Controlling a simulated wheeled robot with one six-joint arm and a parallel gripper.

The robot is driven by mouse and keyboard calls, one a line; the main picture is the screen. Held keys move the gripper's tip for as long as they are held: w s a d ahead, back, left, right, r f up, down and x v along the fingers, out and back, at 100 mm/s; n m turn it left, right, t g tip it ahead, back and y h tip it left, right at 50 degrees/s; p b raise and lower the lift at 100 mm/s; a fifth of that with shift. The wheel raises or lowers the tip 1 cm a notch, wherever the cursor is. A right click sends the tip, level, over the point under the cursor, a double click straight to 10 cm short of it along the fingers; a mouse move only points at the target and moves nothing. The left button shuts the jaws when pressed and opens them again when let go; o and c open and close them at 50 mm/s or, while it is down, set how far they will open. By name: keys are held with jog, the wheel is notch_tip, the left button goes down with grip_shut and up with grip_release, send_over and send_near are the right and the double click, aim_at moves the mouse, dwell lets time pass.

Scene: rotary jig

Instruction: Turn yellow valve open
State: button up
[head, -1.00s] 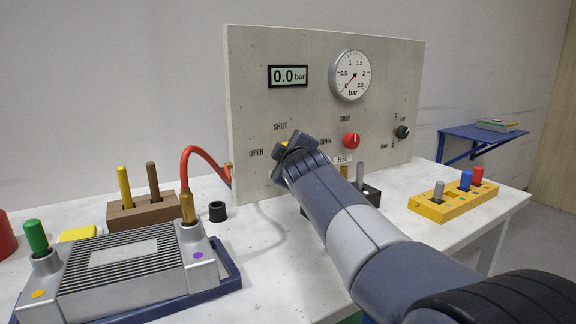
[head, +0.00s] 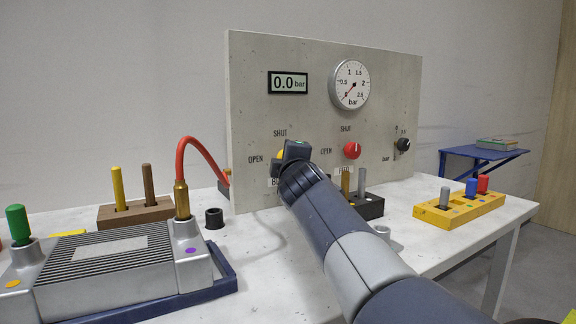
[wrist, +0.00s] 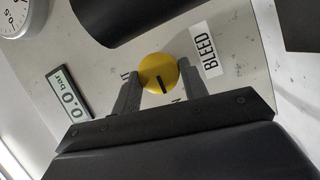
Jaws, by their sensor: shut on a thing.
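The yellow valve (wrist: 157,69) is a round knob with a short black mark, seen in the wrist view between my two fingers. The mark points down in that view, toward the partly hidden OPEN lettering. The BLEED label (wrist: 204,50) is on the panel beside it. My gripper (wrist: 159,78) is shut on the valve, one finger on each side. In the head view my gripper (head: 293,151) is at the panel and covers most of the yellow valve (head: 280,154); only a sliver shows.
The grey panel (head: 250,120) carries a gauge (head: 350,84), a display (head: 288,82) reading 0.0 bar, a red knob (head: 352,150) and a black knob (head: 403,144). A dark block (head: 370,206) with pegs stands under my arm. A red hose (head: 190,145) rises at left.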

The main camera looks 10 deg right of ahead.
jog(key=shift+f, duration=0.15)
jog(key=o, duration=1)
jog(key=shift+s, duration=0.15)
jog(key=s, duration=1)
jog(key=shift+s+a, duration=0.3)
jog(key=shift+a, duration=0.1)
jog(key=shift+w+d+r, duration=0.1)
jog(key=shift+w+d, duration=0.05)
jog(key=shift+w, duration=1.65)
jog(key=shift+w+d+r, duration=0.1)
jog(key=shift+w, duration=1.75)
jog(key=shift+w+d, duration=0.15)
jog(key=shift+w, duration=1.65)
jog(key=shift+s, duration=0.1)
